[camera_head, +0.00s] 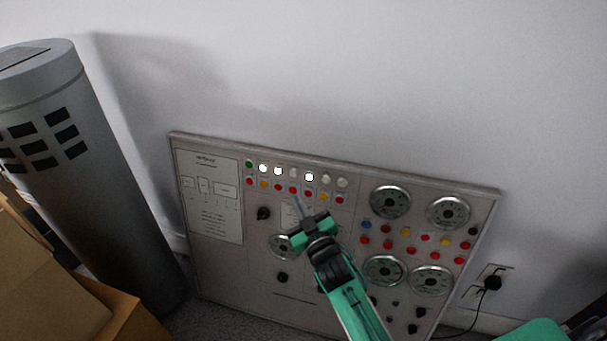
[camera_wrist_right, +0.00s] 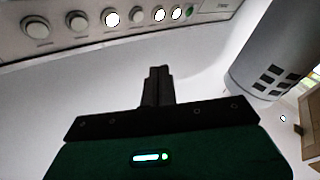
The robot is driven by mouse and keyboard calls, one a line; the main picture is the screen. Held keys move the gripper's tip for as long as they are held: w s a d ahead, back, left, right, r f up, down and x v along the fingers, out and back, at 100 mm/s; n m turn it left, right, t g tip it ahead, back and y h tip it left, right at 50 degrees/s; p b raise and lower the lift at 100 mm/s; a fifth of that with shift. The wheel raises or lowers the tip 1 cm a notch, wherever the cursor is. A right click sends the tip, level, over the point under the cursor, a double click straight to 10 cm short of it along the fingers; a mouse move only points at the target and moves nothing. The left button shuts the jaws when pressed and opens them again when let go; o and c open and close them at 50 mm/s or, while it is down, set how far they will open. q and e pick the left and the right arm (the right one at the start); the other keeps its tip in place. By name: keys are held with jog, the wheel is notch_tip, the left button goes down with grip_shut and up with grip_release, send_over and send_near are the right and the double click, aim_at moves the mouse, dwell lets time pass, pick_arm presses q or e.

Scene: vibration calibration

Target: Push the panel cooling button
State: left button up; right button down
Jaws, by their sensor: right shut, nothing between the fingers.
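The grey control panel (camera_head: 225,262) leans against the wall. Its top row has a green button (camera_head: 249,163), several round white ones, some brightly lit (camera_head: 309,177), and red and orange buttons below. Labels are too small to tell which is the cooling button. My right gripper (camera_head: 298,204) is shut and empty, its fingertips in front of the panel just below the red row. In the right wrist view, the shut fingers (camera_wrist_right: 157,82) point toward the panel's row of lit and unlit round buttons (camera_wrist_right: 112,17), with a visible gap in the picture. My left gripper is out of view.
Dial gauges (camera_head: 390,202) and coloured sockets (camera_head: 405,232) fill the panel's right side. A grey cylinder (camera_head: 100,170) stands at the left, with cardboard boxes (camera_head: 50,270) in front. A plugged wall outlet (camera_head: 491,283) is at the right.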

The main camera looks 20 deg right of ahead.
aim_at(309, 177)
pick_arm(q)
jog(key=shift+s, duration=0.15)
